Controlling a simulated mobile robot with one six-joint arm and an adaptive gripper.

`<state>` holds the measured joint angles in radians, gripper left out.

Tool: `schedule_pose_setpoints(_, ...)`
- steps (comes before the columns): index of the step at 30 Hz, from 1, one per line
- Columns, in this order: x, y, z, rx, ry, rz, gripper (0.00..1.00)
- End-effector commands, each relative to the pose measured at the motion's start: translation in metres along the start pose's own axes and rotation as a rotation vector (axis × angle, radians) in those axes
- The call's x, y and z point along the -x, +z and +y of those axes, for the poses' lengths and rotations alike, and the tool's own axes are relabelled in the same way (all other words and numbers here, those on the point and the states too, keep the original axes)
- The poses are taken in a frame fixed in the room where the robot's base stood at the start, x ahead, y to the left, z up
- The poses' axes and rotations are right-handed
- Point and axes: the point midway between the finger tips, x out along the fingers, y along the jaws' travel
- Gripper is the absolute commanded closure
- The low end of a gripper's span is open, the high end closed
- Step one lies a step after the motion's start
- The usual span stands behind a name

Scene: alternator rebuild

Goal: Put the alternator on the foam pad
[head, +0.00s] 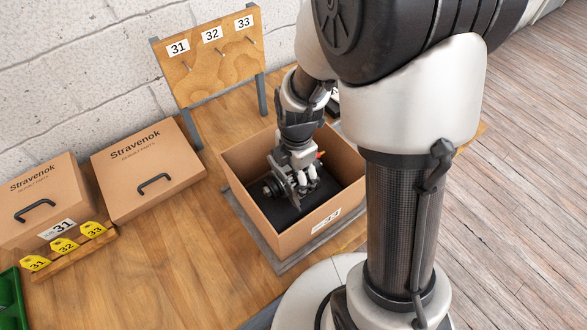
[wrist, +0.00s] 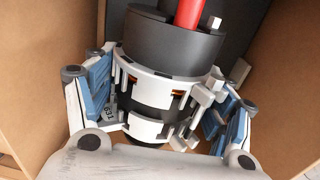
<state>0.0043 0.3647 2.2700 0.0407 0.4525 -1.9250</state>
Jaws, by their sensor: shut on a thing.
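My gripper (head: 294,172) reaches down inside an open cardboard box (head: 238,195). It is shut on the alternator (head: 271,188), whose dark round end shows beside the fingers. In the wrist view the alternator (wrist: 165,50) has a grey cylinder end, a pale slotted housing and a red part on top. The fingers (wrist: 163,95) press on its two sides. The black foam pad (head: 284,214) covers the box floor, partly hidden by the gripper and alternator. I cannot tell whether the alternator touches the pad.
The box's walls stand close around my gripper. A wooden board with hooks labelled 31, 32 and 33 (head: 207,60) stands behind. Two closed Stravenok boxes (head: 145,165) and yellow tags (head: 64,246) lie to the left.

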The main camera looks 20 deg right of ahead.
Motion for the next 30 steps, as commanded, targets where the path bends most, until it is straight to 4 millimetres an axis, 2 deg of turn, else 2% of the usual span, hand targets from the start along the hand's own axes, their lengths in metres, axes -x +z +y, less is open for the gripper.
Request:
schedule_pose_setpoints(3, -0.015, 0.001, 0.001, 0.0, 0.004, -0.001, 0.92)
schedule_pose_setpoints(7, -0.026, 0.001, 0.001, 0.0, 0.005, -0.002, 0.92)
schedule_pose_setpoints(16, -0.026, 0.001, 0.001, 0.0, 0.007, -0.002, 0.92)
schedule_pose_setpoints(30, -0.037, 0.001, 0.0, 0.0, 0.007, -0.002, 0.92)
